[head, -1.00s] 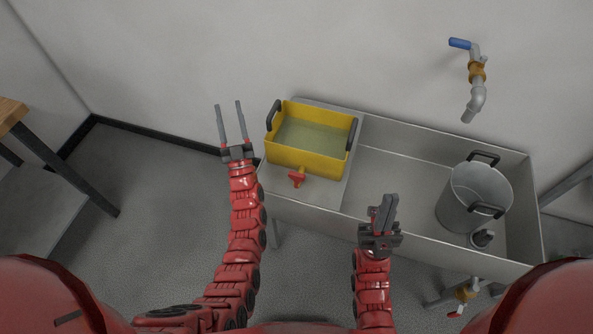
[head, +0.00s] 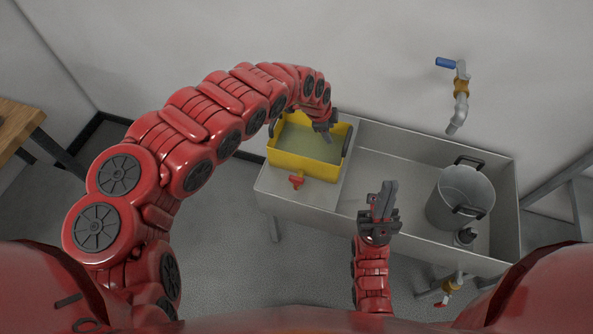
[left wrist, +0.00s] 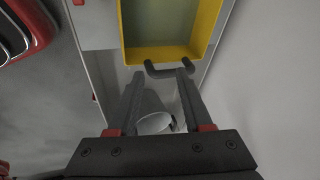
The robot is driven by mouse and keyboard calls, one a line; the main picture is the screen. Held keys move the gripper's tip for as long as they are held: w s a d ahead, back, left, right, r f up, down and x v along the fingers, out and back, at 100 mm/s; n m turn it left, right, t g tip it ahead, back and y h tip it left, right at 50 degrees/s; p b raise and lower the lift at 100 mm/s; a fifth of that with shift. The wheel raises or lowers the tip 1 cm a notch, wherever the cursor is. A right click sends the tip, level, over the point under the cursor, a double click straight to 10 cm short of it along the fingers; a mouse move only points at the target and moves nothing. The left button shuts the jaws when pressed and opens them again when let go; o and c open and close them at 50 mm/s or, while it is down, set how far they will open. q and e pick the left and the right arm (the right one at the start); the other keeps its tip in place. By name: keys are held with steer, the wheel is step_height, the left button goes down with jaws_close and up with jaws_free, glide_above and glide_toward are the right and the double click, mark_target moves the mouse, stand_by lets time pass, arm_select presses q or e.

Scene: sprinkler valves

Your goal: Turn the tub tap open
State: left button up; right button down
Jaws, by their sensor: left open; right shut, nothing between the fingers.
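The yellow tub (head: 303,165) holds greenish liquid and stands on the left shelf of the metal sink. Its tap (head: 296,182), with a red handle, sticks out of the front wall. My left gripper (head: 327,137) reaches over the tub from the left, at its right end. In the left wrist view, the open left gripper (left wrist: 160,73) has the tub's dark handle (left wrist: 168,71) by its fingertips; I cannot tell whether they touch. The tub's yellow wall (left wrist: 160,54) lies just beyond. My right gripper (head: 384,199) is shut and empty in front of the sink, apart from the tap.
A metal bucket (head: 459,197) stands in the sink basin (head: 388,160) at the right. A wall tap (head: 459,95) with a blue lever hangs above. A red-handled valve (head: 447,291) sits below the sink. A wooden table (head: 14,128) is at the far left.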

mark_target(296, 178)
arm_select(q)
steer(key=s+a+r+m+g+y, duration=0.2)
steer(key=s+a+g+y, duration=0.1)
steer(key=s+a, duration=0.5)
steer(key=f, duration=1)
steer(key=w+a+f, duration=0.1)
steer(key=f, duration=0.4)
steer(key=shift+a+f+b, duration=0.1)
steer(key=shift+f+b, duration=0.2)
steer(key=shift+b, duration=0.05)
steer(key=shift+w+a+f, duration=0.15)
steer(key=shift+f, duration=0.85)
jaws_close()
